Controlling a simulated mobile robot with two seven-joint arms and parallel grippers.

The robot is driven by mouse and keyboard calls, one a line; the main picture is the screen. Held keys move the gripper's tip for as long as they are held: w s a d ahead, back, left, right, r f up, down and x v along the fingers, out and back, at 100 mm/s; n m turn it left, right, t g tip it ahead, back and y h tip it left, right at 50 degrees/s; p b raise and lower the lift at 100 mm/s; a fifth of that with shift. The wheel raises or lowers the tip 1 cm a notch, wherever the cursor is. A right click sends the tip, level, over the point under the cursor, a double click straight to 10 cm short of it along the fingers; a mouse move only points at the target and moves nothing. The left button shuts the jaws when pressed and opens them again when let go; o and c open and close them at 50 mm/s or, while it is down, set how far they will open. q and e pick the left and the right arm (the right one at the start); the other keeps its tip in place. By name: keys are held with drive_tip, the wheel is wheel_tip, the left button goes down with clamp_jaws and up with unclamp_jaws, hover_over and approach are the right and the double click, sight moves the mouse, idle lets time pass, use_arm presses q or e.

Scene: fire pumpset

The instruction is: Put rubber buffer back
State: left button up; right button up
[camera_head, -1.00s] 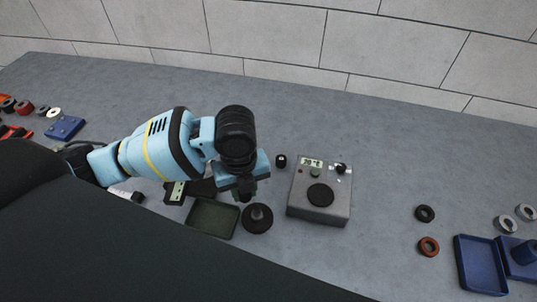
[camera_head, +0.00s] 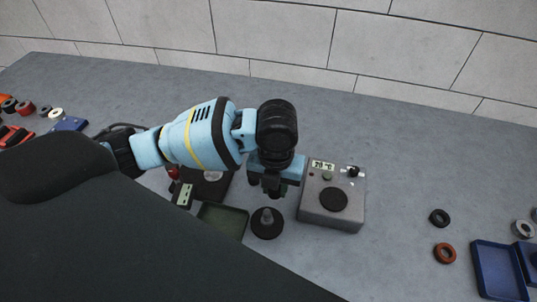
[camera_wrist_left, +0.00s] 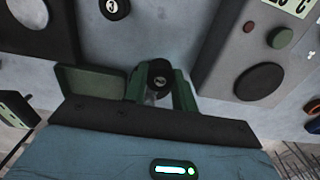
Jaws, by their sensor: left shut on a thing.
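My left gripper (camera_head: 274,190) points down over the bench, between the green tray and the grey box. In the left wrist view its two green fingers (camera_wrist_left: 159,92) are shut on a small black-topped cylinder (camera_wrist_left: 159,73) with a pale mark on top, which I take to be the rubber buffer. The fingers hide part of it, and the head view does not show it clearly. A similar marked black cylinder (camera_wrist_left: 115,8) stands apart at the top of the wrist view. A round black base with a grey post (camera_head: 267,222) stands just below the gripper in the head view. My right gripper is not in view.
A grey box with a display, knobs and a black disc (camera_head: 333,201) stands close right of the gripper. A shallow green tray (camera_head: 222,219) and a dark device (camera_head: 211,180) lie left. Rings (camera_head: 439,217) and blue trays (camera_head: 498,269) are far right. The bench behind is clear.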

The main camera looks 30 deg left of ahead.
use_arm(q)
drive_tip(key=w+a, duration=0.2)
drive_tip(key=w, duration=0.2)
drive_tip(key=w+a+f, duration=0.1)
drive_tip(key=w+a, duration=0.2)
drive_tip(key=w, duration=0.1)
drive_tip(key=w+a+b, duration=0.1)
drive_tip(key=w+a, duration=0.2)
drive_tip(key=w, duration=0.1)
drive_tip(key=shift+a+f, duration=0.2)
drive_tip(key=shift+a, duration=0.05)
drive_tip(key=shift+w+a+f, duration=0.15)
drive_tip(key=shift+f, duration=1.6)
drive_tip(key=shift+f, duration=0.1)
drive_tip(key=o, duration=0.6)
drive_tip(key=shift+f, duration=0.1)
drive_tip(key=o, duration=0.4)
drive_tip(key=shift+o, duration=0.2)
wheel_tip(320, 180, up, 12)
drive_tip(key=shift+r+p, duration=0.2)
drive_tip(key=shift+p, duration=0.2)
